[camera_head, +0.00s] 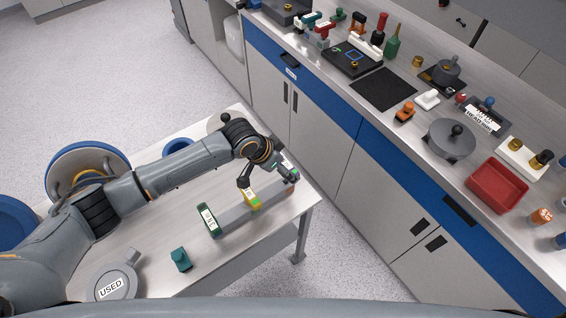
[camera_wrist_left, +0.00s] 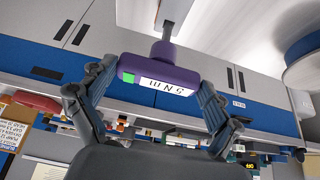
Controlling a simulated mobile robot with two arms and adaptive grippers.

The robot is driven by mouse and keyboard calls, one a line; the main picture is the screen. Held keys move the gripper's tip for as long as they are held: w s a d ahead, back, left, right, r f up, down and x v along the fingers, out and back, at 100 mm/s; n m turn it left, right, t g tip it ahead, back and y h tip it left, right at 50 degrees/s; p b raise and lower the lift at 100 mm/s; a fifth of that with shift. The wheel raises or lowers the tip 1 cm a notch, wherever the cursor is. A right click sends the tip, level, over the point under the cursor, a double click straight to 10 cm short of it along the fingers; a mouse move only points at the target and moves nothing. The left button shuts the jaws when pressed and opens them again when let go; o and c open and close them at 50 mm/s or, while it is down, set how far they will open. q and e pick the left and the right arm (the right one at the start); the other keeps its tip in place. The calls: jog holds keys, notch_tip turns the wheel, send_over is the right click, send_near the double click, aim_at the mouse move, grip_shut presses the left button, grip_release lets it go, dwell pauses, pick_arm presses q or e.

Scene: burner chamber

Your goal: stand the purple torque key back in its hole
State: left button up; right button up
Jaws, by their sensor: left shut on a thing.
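The purple torque key (camera_wrist_left: 160,68) fills the middle of the left wrist view. Its wide handle carries a white label and a green square, and its metal shaft points away from my wrist. My left gripper (camera_wrist_left: 150,95) is shut on the handle, one finger at each end. In the head view my left gripper (camera_head: 268,182) is over the far end of a long grey block (camera_head: 232,206) on the steel table. There the key is mostly hidden by the gripper. The hole and the shaft tip are not clearly visible. My right gripper is not in view.
A yellow key (camera_head: 251,199) and a dark green key (camera_head: 208,220) stand at the block. A small green piece (camera_head: 181,260) and a grey disc marked USED (camera_head: 112,284) lie on the near table. A crowded counter (camera_head: 385,150) stands across the floor gap.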

pick_arm(q)
jog(key=shift+f+b, duration=0.9)
jog(key=shift+f, duration=0.7)
jog(key=o, duration=1.2)
jog(key=v, duration=1.2)
